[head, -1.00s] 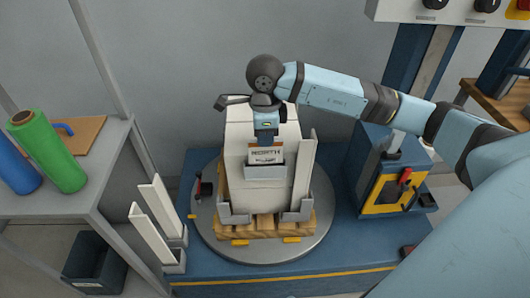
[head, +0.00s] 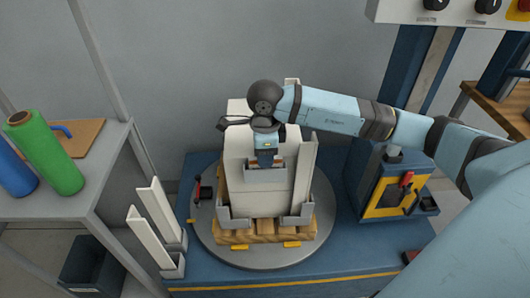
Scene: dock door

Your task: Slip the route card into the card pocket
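The white card pocket (head: 265,179) is fixed to the front face of a pale wrapped stack (head: 238,146). My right gripper (head: 265,161) points down just above the pocket's rim, at its middle. It appears shut on the route card, of which only small edges (head: 281,162) show beside the fingers. The card's lower part is hidden behind the pocket's front wall. My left gripper is not in view.
The stack stands on a wooden pallet (head: 265,228) on a round turntable (head: 290,256), with pale corner posts around it. A shelf (head: 90,195) with green and blue rolls is at left. A blue-and-yellow machine (head: 393,193) stands at right.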

